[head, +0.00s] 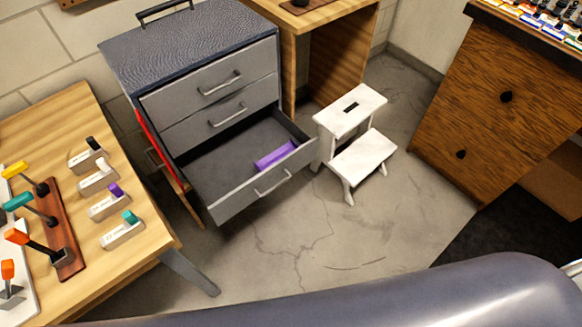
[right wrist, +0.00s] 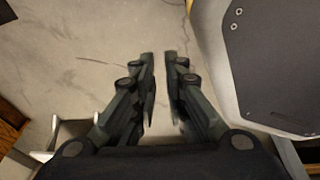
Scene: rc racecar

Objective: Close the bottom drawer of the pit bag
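The pit bag (head: 190,45) is a grey drawer unit with a dark textured top and a carry handle, standing against the wall in the head view. Its bottom drawer (head: 265,190) is pulled well out, with a purple item (head: 276,155) lying inside. The upper two drawers (head: 215,85) are shut. My right gripper (right wrist: 159,55) shows in the right wrist view, its two fingers apart with a narrow gap and nothing between them. It is over bare floor, away from the drawer. My left gripper is in neither view.
A white step stool (head: 350,130) stands just right of the open drawer. A wooden table with tools (head: 85,115) is at the left. A brown wooden cabinet (head: 505,125) is at the right. The concrete floor (head: 310,240) in front of the drawer is clear.

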